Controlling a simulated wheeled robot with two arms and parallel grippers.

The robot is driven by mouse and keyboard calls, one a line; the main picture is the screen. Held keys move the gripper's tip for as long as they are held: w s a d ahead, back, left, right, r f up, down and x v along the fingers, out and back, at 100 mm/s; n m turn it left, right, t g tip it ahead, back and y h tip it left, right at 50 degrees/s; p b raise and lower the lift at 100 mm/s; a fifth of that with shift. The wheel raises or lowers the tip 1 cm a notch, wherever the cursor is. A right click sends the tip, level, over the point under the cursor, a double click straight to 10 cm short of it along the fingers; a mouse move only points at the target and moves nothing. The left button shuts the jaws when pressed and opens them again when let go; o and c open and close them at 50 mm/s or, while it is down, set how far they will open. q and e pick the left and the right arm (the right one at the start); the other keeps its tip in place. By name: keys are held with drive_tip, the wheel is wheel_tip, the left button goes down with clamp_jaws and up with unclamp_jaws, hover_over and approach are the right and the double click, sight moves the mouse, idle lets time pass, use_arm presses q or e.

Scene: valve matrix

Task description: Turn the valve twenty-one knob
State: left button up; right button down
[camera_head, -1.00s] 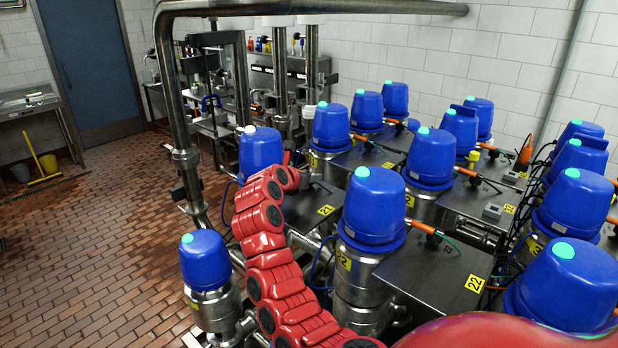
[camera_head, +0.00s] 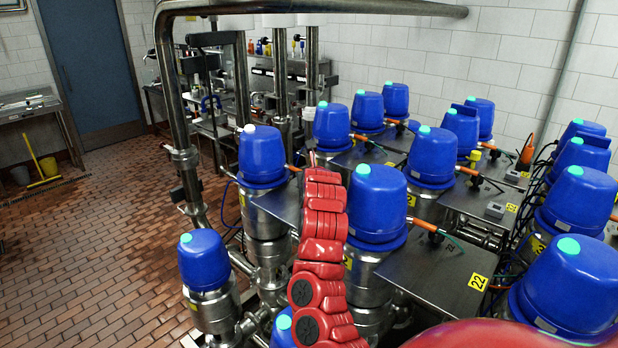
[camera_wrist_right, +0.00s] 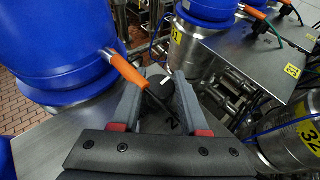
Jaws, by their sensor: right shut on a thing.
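The valve twenty-one unit has a blue domed cap (camera_head: 261,155) with a pale top button, on a steel body, left of centre in the head view. Its cap is large at the left of the right wrist view (camera_wrist_right: 55,40). An orange connector (camera_wrist_right: 125,70) with a black end sticks out from it. My right gripper (camera_wrist_right: 158,82) is over the steel plate beside this cap. Its grey fingers are shut on a small dark knob, mostly hidden between the fingertips. In the head view my red right arm hides the gripper and most of the plate. My left gripper is not in view.
Another blue-capped valve (camera_head: 376,205) stands just right of my arm, close to it. Several more stand in rows to the right. A low valve (camera_head: 204,260) stands front left. A tall steel pipe (camera_head: 176,110) rises behind. The tiled floor (camera_head: 90,250) at left is clear.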

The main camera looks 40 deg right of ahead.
idle(0.3)
drive_tip(key=shift+c, duration=2.1)
unclamp_jaws()
drive_tip(key=shift+s+a+r+b, duration=0.1)
drive_tip(key=shift+s+a+b, duration=0.25)
drive_tip(key=shift+s+b, duration=0.15)
drive_tip(key=b+v, duration=0.8)
drive_tip(key=v, duration=0.6)
drive_tip(key=shift+s+a+r, duration=0.2)
drive_tip(key=shift+s+r, duration=0.05)
drive_tip(key=shift+s, duration=0.05)
drive_tip(key=shift+s+a+r, duration=0.25)
drive_tip(key=shift+s+a, duration=0.1)
drive_tip(key=shift+s, duration=0.2)
